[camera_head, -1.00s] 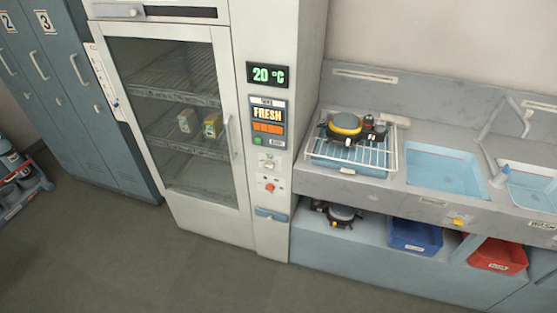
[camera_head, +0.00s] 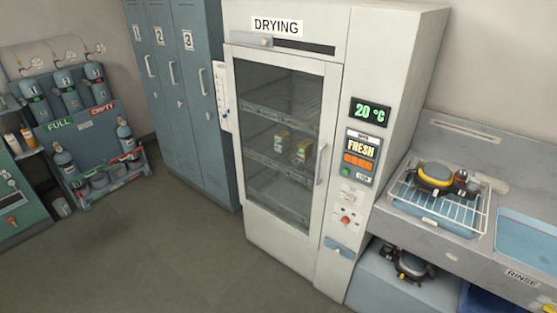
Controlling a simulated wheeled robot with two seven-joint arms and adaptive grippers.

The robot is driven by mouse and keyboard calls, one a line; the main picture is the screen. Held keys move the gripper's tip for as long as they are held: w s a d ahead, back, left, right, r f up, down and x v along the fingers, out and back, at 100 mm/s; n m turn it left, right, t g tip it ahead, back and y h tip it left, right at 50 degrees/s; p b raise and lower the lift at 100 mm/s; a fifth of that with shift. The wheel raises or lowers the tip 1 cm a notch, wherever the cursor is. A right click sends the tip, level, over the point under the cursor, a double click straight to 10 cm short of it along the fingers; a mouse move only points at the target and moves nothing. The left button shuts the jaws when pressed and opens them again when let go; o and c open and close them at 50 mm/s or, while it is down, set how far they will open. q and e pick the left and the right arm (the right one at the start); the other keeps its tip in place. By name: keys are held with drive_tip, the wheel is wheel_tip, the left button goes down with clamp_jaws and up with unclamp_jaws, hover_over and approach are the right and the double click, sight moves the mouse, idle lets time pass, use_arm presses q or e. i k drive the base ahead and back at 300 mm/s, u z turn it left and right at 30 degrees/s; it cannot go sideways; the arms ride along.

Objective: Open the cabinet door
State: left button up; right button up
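The white drying cabinet (camera_head: 353,37) stands in the middle of the head view, labelled DRYING at its top. Its glass-fronted door (camera_head: 262,211) looks shut. The door's vertical handle (camera_head: 322,163) is on the right side of the door frame. Two small boxes (camera_head: 292,147) sit on a wire shelf behind the glass. To the right of the door is a panel with a 20 °C display, a FRESH label and several controls. Neither of my grippers is in view.
Blue-grey numbered lockers (camera_head: 181,95) stand left of the cabinet. A rack of gas cylinders (camera_head: 92,130) is at the far left. A sink counter (camera_head: 424,232) with a wire rack and mask adjoins on the right. The floor (camera_head: 150,245) before the cabinet is clear.

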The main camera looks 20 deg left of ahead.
sight(332, 72)
drive_tip(key=u, duration=0.6)
drive_tip(key=i, duration=0.6)
drive_tip(key=u, duration=0.45)
